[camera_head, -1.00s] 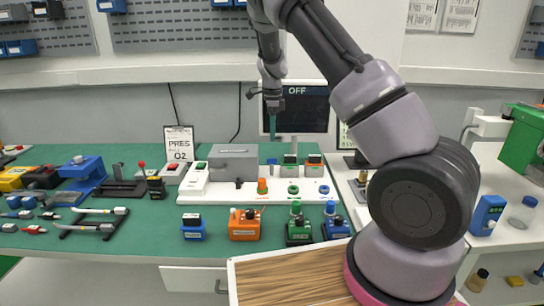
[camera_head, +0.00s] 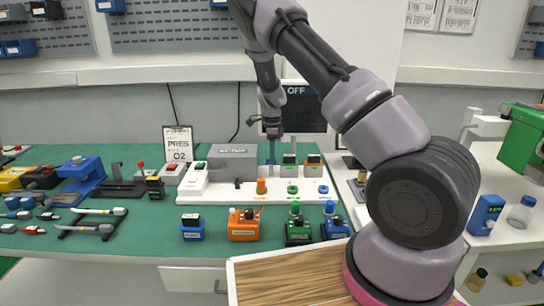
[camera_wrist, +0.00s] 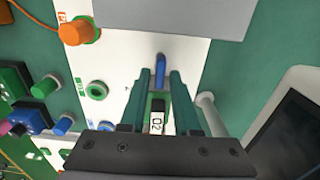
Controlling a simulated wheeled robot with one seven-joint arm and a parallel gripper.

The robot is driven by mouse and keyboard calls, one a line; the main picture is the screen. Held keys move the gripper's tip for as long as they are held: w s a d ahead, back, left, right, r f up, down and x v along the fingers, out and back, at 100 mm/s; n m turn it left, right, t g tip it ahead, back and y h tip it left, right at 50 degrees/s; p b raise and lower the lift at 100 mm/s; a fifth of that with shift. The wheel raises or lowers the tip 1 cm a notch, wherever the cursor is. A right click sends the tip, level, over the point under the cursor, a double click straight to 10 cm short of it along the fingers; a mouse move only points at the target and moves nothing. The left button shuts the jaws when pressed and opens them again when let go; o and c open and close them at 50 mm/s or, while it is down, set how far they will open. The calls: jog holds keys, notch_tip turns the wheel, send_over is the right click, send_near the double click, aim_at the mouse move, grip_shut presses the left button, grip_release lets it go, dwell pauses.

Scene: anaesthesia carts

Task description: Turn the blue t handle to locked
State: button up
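The blue T handle (camera_wrist: 160,66) stands on the white panel (camera_wrist: 120,55) beside the grey box, in the wrist view. It appears as a narrow blue bar between my fingertips, with a gap on each side. My gripper (camera_wrist: 161,80) is open, with green fingers pointing down at the panel around the handle. Whether the fingertips reach beside the handle or stop above it, I cannot tell. In the head view my gripper (camera_head: 271,150) is low over the panel's back edge, just right of the grey box, and largely hides the blue handle there.
The grey box (camera_head: 232,163) stands close to the left of my gripper. A block labelled O2 (camera_wrist: 157,120) sits close behind the handle. An orange knob (camera_wrist: 75,31) and a green ring (camera_wrist: 97,89) are on the panel. A monitor (camera_head: 300,108) stands behind.

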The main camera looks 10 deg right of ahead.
grip_shut()
jog(key=shift+n, duration=0.3)
jog(key=n, duration=0.3)
jog(key=shift+w, duration=0.1)
jog(key=n, duration=0.9)
jog(key=shift+w+n, duration=0.1)
jog(key=shift+n, duration=0.2)
jog(key=n, duration=0.4)
jog(key=shift+a+n, duration=0.15)
jog(key=shift+n, duration=0.15)
jog(key=shift+o, duration=2.2)
grip_release()
